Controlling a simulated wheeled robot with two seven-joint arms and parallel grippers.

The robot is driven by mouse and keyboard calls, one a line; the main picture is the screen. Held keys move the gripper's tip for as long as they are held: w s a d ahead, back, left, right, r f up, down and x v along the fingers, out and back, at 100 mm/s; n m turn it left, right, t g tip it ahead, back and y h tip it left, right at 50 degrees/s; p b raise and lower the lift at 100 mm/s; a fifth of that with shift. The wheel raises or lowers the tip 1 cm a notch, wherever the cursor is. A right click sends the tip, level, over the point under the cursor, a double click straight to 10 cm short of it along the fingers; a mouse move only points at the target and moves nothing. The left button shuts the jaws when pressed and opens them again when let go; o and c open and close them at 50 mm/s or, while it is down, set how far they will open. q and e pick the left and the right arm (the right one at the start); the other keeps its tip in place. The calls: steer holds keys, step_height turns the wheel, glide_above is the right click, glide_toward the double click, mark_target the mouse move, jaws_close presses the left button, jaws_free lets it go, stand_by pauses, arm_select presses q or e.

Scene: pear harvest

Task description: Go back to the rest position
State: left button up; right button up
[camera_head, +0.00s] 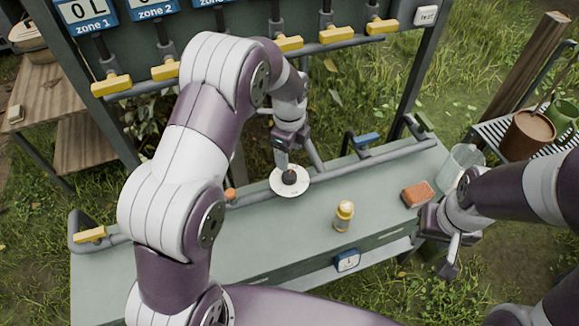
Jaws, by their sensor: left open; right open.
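My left arm reaches across the left half of the head view. My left gripper (283,158) is open, just above a white round disc (276,187) with a small dark object (290,177) on it. The fingers are seen nearly edge-on, so I cannot tell whether they touch the dark object. My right gripper (449,258) is open and empty, pointing down beside the right end of the green bench (310,225). No pear is visible.
A yellow-capped jar (343,216) and a reddish-brown block (417,194) stand on the bench. A clear container (460,165) is at its right end. Pipes with yellow handles (337,35) and a blue handle (367,139) run behind.

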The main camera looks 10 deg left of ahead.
arm_select(q)
steer(key=shift+r, duration=1.9)
arm_select(e)
steer(key=shift+f, duration=0.25)
arm_select(q)
steer(key=s+a+r+n, duration=0.1)
steer(key=s+a+n, duration=0.1)
steer(key=s+n, duration=0.7)
steer(key=s+a+r+n+t, duration=0.1)
steer(key=s+a+r+n, duration=0.1)
steer(key=s+n, duration=0.8)
steer(key=shift+a+n, duration=0.2)
steer(key=shift+n, duration=0.5)
arm_select(e)
steer(key=shift+w, duration=0.1)
arm_select(q)
steer(key=shift+s, duration=0.1)
